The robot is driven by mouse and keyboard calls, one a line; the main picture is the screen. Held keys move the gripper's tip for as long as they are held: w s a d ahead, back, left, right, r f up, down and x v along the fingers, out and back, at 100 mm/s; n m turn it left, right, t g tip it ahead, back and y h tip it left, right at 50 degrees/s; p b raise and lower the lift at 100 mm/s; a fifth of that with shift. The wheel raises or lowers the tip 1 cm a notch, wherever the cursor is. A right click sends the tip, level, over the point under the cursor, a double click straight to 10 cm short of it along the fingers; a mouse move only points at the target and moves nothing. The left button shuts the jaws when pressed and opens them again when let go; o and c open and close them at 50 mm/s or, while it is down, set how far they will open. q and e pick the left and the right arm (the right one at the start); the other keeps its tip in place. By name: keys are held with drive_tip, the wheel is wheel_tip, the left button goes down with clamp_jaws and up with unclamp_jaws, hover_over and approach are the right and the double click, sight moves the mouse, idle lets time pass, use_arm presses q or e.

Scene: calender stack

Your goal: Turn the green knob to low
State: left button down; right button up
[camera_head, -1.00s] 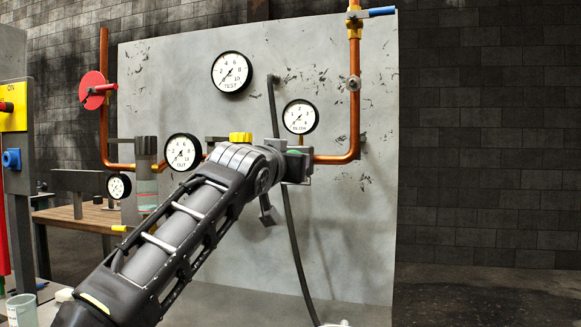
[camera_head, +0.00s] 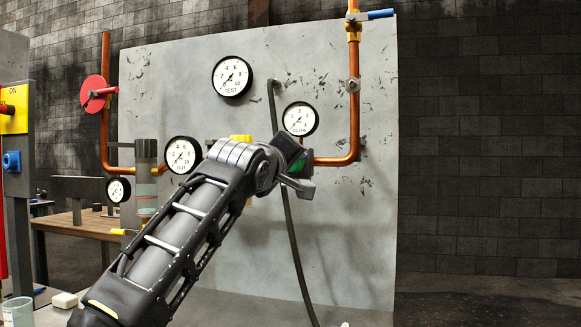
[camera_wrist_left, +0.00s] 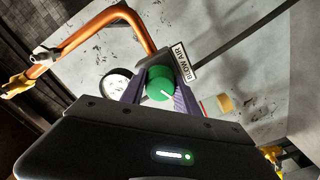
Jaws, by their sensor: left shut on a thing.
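The green knob (camera_wrist_left: 160,82) shows in the left wrist view, with a white pointer line on its face. It sits between the two fingers of my left gripper (camera_wrist_left: 158,92), which is shut on it. In the head view my left gripper (camera_head: 298,168) reaches the panel below the BLOW gauge (camera_head: 300,118), and only a sliver of green (camera_head: 295,167) shows behind it. A BLOW AIR label (camera_wrist_left: 181,64) is beside the knob in the left wrist view. The low mark cannot be read. My right gripper is out of view.
The knob is on a grey upright panel (camera_head: 300,60) with a copper pipe (camera_head: 354,110) and a black hose (camera_head: 290,230). A yellow part (camera_head: 241,139) lies just behind my arm. A red wheel (camera_head: 93,91) and a blue-handled valve (camera_head: 380,14) stand apart.

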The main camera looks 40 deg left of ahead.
use_arm(q)
drive_tip(key=n, duration=0.3)
drive_tip(key=shift+w+f+n+b, duration=0.1)
drive_tip(key=shift+f+n+b, duration=0.1)
drive_tip(key=shift+n+b, duration=0.45)
drive_tip(key=shift+n, duration=1.45)
drive_tip(key=c, duration=0.9)
unclamp_jaws()
drive_tip(key=shift+r, duration=0.15)
drive_tip(key=b+v, duration=0.1)
drive_tip(key=v, duration=0.7)
